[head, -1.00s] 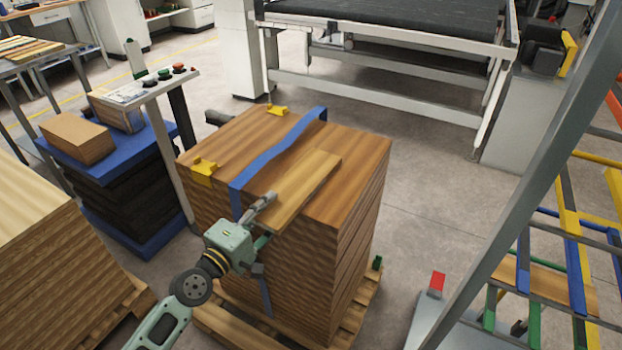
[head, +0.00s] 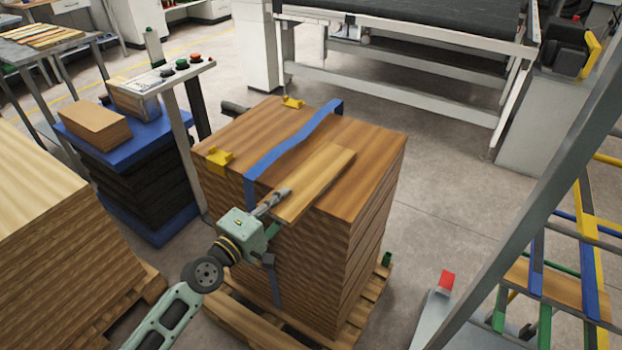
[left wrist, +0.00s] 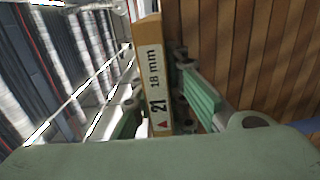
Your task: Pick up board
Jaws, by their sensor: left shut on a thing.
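The board (head: 318,182) is a narrow light-brown plank lying at or just above the top of a tall stack of wooden panels (head: 370,180); I cannot tell whether it touches. My left gripper (head: 276,207) is shut on the board's near end. In the left wrist view the board's end edge (left wrist: 151,60) stands between the fingers, with a white label reading "21 18 mm" and a red triangle. The left gripper's fingers (left wrist: 158,105) flank it on both sides. My right gripper is not in view.
A blue strap (head: 295,142) and yellow corner pieces (head: 219,157) sit on the stack, which stands on a pallet (head: 350,328). A control stand (head: 165,78) and another panel stack (head: 50,240) are left. A coloured rack (head: 565,240) is right.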

